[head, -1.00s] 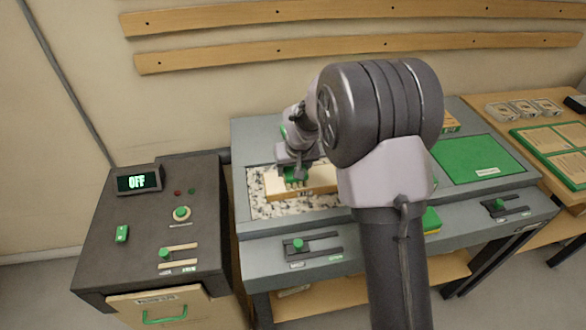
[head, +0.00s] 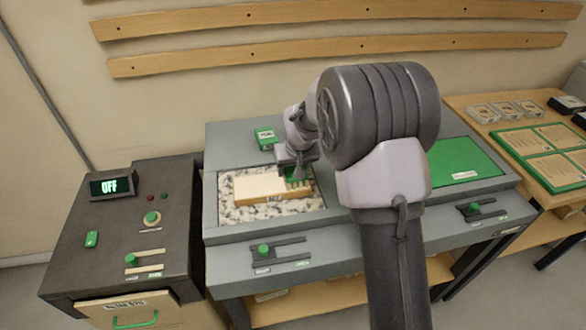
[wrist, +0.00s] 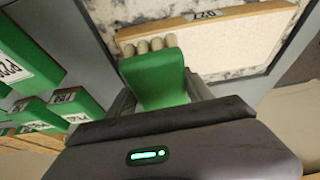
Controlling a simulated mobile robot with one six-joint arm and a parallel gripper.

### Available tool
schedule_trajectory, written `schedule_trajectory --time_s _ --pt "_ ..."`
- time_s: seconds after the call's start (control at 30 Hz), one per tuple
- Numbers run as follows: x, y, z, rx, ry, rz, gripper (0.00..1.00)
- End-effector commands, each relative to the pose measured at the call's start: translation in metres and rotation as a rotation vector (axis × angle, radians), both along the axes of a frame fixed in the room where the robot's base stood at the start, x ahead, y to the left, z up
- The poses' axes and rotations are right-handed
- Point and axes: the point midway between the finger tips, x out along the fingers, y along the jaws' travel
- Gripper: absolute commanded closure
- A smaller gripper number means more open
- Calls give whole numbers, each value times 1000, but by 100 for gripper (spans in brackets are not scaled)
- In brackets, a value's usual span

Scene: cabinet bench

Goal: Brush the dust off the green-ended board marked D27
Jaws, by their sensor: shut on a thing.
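A pale-topped board (head: 258,186) lies on a speckled bed in the bench at the left. In the wrist view, the board (wrist: 225,48) shows an upside-down label that reads D27; no green end shows plainly. My gripper (head: 297,165) is shut on a green brush (wrist: 158,82) with several tan bristle tufts pointing at the board. The brush is over the board's right end in the head view, and its tufts seem to touch the board there. The fingertips are mostly hidden.
A green labelled block (head: 265,138) stands on the bench behind the bed. A green panel (head: 465,160) is to the right, partly behind my arm. Several green-ended pieces (wrist: 75,108) show in the wrist view.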

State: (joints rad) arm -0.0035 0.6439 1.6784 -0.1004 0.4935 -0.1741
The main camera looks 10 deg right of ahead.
Motion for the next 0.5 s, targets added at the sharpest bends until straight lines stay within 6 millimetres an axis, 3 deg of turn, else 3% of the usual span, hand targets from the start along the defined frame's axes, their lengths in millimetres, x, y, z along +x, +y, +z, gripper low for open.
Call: schedule_trajectory --time_s 0.07,0.2,0.5 --pt "0 0 1 0 0 0 78" --pt "0 0 24 0 -1 -1 78" --pt "0 1 51 0 0 -1 78"
